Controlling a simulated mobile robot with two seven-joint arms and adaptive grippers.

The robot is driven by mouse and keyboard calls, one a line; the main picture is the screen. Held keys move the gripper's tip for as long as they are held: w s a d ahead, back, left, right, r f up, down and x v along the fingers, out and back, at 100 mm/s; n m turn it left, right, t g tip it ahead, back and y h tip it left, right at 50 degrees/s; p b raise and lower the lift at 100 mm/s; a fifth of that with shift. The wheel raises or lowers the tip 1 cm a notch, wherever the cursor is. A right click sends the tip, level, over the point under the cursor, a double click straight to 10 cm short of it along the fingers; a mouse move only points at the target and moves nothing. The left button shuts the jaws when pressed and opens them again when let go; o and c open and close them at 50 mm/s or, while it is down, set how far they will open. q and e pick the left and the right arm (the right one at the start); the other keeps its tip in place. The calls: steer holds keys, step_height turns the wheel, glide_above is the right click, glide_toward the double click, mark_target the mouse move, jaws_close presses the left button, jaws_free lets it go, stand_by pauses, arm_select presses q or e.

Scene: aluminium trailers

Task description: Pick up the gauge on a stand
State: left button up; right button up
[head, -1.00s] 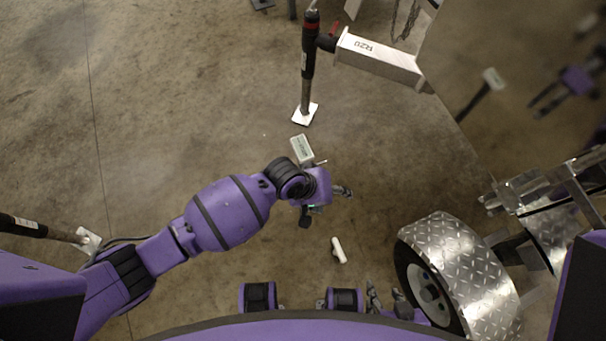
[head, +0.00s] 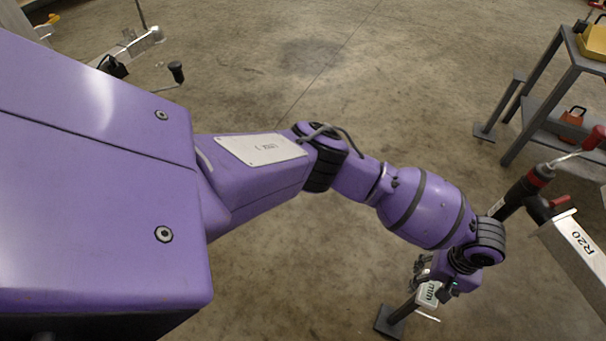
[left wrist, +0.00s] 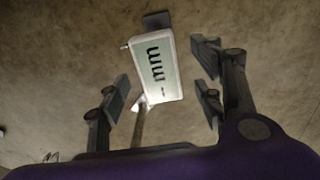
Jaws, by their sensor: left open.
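The gauge on a stand (head: 428,294) has a pale rectangular face marked "mm". It sits at the lower right of the head view, partly covered by my gripper, with a dark square base (head: 391,322) on the floor. In the left wrist view the gauge (left wrist: 158,65) is tilted and lies between the two sides of my left gripper (left wrist: 163,85). The fingers are open, with visible room on both sides, and do not appear to touch it. My left gripper also shows in the head view (head: 437,278), right at the gauge. My right gripper is out of view.
A trailer coupling beam marked R20 (head: 580,245) and a jack with a black and red top (head: 525,190) stand close right of my left wrist. A grey metal bench (head: 545,110) is at upper right. Concrete floor (head: 300,70) is open behind the arm.

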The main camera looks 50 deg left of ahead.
mark_target(432, 287)
arm_select(q)
step_height(432, 287, down, 4)
steer(key=shift+d+f+b, duration=0.1)
steer(key=shift+b, duration=0.9)
steer(key=shift+w+f, duration=0.1)
steer(key=shift+f, duration=0.35)
steer(key=shift+r, duration=0.1)
steer(key=shift+c, duration=0.6)
jaws_close()
steer(key=shift+d+r, duration=0.1)
